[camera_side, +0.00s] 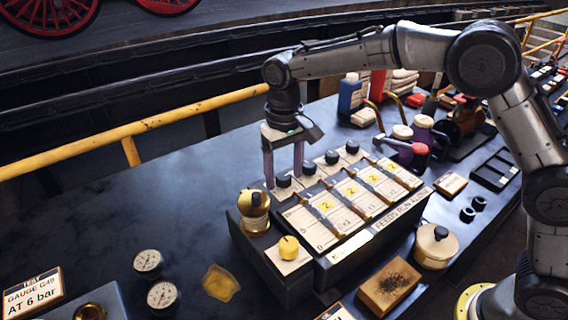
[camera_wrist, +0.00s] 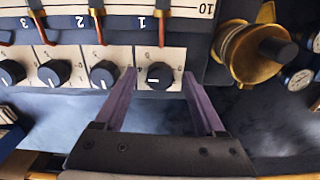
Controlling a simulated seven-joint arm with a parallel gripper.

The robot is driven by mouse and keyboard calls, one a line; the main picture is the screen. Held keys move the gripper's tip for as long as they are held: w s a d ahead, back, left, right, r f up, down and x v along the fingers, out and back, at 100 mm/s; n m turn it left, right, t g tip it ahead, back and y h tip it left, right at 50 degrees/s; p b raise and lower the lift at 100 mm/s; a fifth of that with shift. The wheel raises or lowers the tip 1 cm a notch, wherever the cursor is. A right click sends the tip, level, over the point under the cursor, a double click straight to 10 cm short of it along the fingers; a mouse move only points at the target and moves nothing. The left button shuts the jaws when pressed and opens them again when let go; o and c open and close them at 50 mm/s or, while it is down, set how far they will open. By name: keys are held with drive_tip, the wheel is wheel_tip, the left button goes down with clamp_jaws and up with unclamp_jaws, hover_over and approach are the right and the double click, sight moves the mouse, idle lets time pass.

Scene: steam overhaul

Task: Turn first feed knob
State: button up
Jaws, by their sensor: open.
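The feed panel (camera_side: 318,238) is a black box with a white scaled face, yellow number tags and a row of several black feed knobs along its back edge. The first feed knob (camera_side: 283,181) is at the left end of the row. In the wrist view the gripper (camera_wrist: 159,76) has one purple finger on each side of the knob, with visible gaps.
The second knob (camera_wrist: 104,74) is close beside the left finger. A yellow knob (camera_side: 289,246) is in front. The bench's left side is mostly clear.

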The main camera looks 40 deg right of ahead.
sight(284, 176)
wheel_tip(284, 176, up, 14)
idle(0.5)
drive_tip(key=shift+f, duration=0.1)
drive_tip(key=s+d+r+m+t, duration=0.1)
drive_tip(key=s+d+r+t, duration=0.1)
drive_tip(key=s+d+r, duration=0.5)
drive_tip(key=s+d+r+t, duration=0.1)
drive_tip(key=s+d+r, duration=0.2)
drive_tip(key=s+d, duration=0.45)
drive_tip(key=s+d+f+n+t, duration=0.1)
drive_tip(key=s+d+f+t, duration=0.1)
drive_tip(key=s+f, duration=1.3)
drive_tip(key=shift+s+f+n+t, duration=0.25)
drive_tip(key=shift+f+n+t, duration=0.05)
drive_tip(key=shift+f, duration=0.2)
